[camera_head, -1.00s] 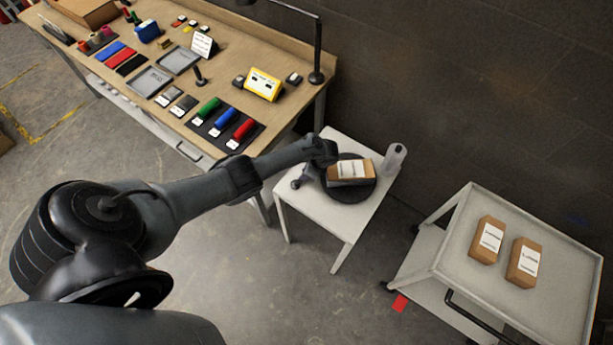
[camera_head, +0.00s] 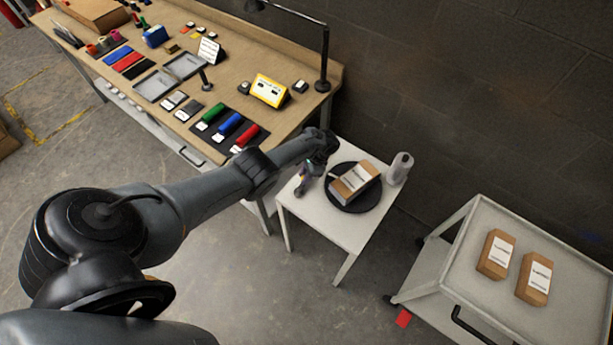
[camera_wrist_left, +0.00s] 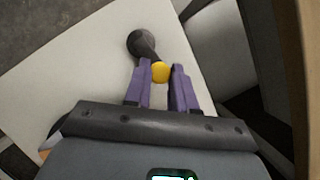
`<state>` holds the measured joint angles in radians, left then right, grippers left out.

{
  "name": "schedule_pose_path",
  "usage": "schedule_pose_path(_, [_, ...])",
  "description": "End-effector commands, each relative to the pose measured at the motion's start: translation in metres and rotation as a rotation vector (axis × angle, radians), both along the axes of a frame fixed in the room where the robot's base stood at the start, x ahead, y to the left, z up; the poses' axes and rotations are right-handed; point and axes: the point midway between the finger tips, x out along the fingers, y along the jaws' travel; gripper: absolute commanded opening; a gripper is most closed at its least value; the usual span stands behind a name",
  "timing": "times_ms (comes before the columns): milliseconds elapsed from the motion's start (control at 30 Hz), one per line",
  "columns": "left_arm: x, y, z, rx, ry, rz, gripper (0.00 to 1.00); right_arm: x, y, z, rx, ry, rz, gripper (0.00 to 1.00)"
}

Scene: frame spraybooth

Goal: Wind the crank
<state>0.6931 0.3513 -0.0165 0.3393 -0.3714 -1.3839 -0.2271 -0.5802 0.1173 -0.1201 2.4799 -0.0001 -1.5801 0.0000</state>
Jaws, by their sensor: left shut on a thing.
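The crank (camera_wrist_left: 146,45) shows in the left wrist view as a dark arm with a round end over the white table top. Its yellow knob (camera_wrist_left: 160,72) sits between the two purple fingers of my left gripper (camera_wrist_left: 161,67), which is shut on it. In the head view my left gripper (camera_head: 303,186) is at the left part of the small white table, left of the black turntable (camera_head: 352,208). The crank itself is mostly hidden there by my gripper. A brown labelled box (camera_head: 357,180) lies tilted in heading on the turntable. My right gripper is not in view.
A pale bottle (camera_head: 399,169) stands on the white table (camera_head: 332,232), right of the turntable. A cart (camera_head: 468,262) at the right holds two more boxes. A cluttered workbench (camera_head: 232,84) with a lamp stands behind left, close to my arm.

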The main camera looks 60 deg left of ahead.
Motion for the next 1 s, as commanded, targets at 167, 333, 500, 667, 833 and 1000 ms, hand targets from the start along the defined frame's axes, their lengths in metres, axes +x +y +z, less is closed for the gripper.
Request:
schedule_pose_path(167, [-0.0011, 0.0011, 0.0, 0.001, 0.002, 0.011, 0.0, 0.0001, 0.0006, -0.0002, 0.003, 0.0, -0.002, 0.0])
schedule_pose_path(333, [-0.0011, 0.0011, 0.0001, 0.001, 0.003, 0.011, 0.0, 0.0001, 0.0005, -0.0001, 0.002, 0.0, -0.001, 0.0])
schedule_pose_path(500, [-0.001, 0.0011, 0.0002, 0.0, 0.002, 0.01, 0.36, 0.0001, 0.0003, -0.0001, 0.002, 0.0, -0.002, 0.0])
schedule_pose_path(667, [-0.0008, 0.0009, 0.0002, 0.0, 0.002, 0.01, 0.5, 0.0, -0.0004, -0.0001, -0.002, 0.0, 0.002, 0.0])
schedule_pose_path(833, [-0.0005, 0.0007, 0.0003, 0.001, 0.001, 0.009, 0.5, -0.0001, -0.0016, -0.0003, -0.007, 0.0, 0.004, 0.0])
schedule_pose_path(1000, [0.0021, -0.0001, 0.0067, 0.0, -0.001, 0.009, 0.5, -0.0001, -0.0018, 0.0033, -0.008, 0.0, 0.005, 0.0])
